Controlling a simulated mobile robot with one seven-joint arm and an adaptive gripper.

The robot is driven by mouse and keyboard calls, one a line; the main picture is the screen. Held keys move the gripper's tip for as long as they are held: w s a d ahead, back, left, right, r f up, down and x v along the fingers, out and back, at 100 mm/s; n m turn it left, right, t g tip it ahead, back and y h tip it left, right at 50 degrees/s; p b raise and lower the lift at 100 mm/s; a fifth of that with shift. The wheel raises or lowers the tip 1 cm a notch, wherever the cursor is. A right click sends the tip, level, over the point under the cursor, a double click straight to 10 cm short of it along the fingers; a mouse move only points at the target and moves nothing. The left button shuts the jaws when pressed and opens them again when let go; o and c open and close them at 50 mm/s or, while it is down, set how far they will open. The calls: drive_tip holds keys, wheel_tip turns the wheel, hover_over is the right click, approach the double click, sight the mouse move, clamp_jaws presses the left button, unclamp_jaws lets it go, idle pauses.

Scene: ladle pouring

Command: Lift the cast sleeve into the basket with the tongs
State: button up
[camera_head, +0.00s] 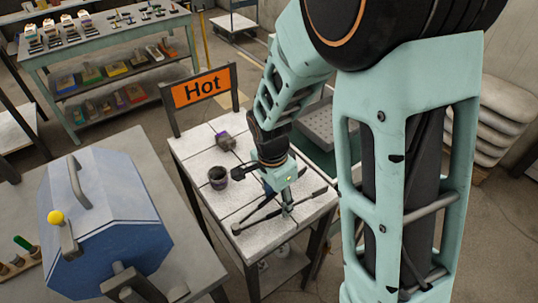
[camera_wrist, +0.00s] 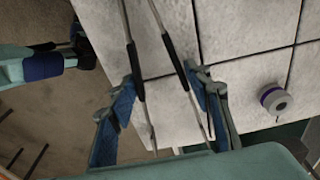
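The tongs (camera_head: 258,213) are long and dark, with spread arms, and lie low over the white tiled table. In the wrist view their two handles (camera_wrist: 141,100) run between my gripper's blue finger pads. My gripper (camera_head: 279,196) points down at the tongs; in the wrist view its fingers (camera_wrist: 160,88) are wide apart, and I cannot tell whether the pads touch the handles. The cast sleeve (camera_head: 227,140), grey with a purple band, lies on the table near the sign; it seems also to show in the wrist view (camera_wrist: 274,99). A grey perforated basket (camera_head: 318,122) stands behind the table, partly behind my arm.
A dark cup (camera_head: 218,178) stands on the table left of my gripper. An orange "Hot" sign (camera_head: 202,87) rises at the table's back left corner. A blue furnace-like box (camera_head: 108,225) stands at the left.

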wheel_tip(320, 180, up, 11)
drive_tip(key=p, duration=0.7)
drive_tip(key=shift+r, duration=0.15)
drive_tip(key=shift+w, duration=0.1)
